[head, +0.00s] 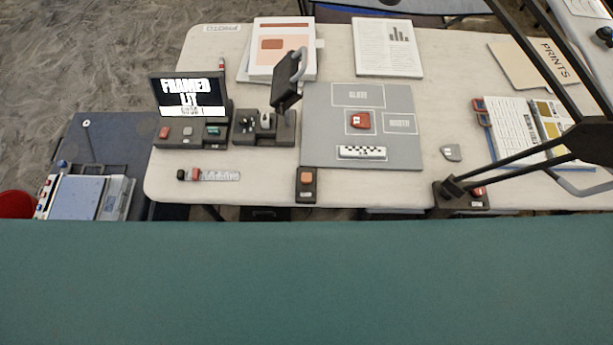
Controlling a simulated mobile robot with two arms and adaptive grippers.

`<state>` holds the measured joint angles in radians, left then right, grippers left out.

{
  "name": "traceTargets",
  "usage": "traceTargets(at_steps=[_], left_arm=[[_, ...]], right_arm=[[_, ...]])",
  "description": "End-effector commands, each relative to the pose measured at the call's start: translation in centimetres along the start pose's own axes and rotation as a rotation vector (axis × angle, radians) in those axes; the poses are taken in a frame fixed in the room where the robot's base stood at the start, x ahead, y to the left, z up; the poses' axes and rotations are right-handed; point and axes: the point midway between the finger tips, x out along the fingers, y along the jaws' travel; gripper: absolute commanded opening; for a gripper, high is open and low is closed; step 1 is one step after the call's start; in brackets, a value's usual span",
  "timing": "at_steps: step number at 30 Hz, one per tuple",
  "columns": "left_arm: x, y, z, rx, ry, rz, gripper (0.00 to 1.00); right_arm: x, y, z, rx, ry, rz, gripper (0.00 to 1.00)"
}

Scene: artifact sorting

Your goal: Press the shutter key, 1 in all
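Neither of my grippers is in view. Which key is the shutter key cannot be told, as the small labels are unreadable. A small dark box with an orange-brown key (306,180) stands at the table's front edge. A dark console below the screen has a red key (165,132), a grey key (188,131) and a green key (213,130). Another small box with a red button (478,191) stands at the front right, partly behind a black lamp-like arm. The screen (187,92) reads "FRAMED LIT" above a smaller line. A dark camera-like head (286,80) stands on a base with small controls.
A grey board (318,140) holds a red piece (360,121) and a checkered scale bar (361,153). A grey piece (451,152) lies right of it. Papers and a PRINTS folder (512,66) lie behind. The black lamp-like arm (520,143) crosses the right side.

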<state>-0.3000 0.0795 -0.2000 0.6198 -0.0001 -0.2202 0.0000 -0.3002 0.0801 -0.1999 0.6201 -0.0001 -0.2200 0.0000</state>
Motion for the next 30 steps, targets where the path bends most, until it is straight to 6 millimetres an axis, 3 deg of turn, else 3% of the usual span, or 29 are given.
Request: traceTargets(at_steps=[1,5,30], left_arm=[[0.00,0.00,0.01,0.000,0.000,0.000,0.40],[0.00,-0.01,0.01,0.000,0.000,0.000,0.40],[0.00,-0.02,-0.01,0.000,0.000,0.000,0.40]], right_arm=[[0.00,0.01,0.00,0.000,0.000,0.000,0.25],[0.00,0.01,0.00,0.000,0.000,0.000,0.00],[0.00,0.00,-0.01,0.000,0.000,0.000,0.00]])
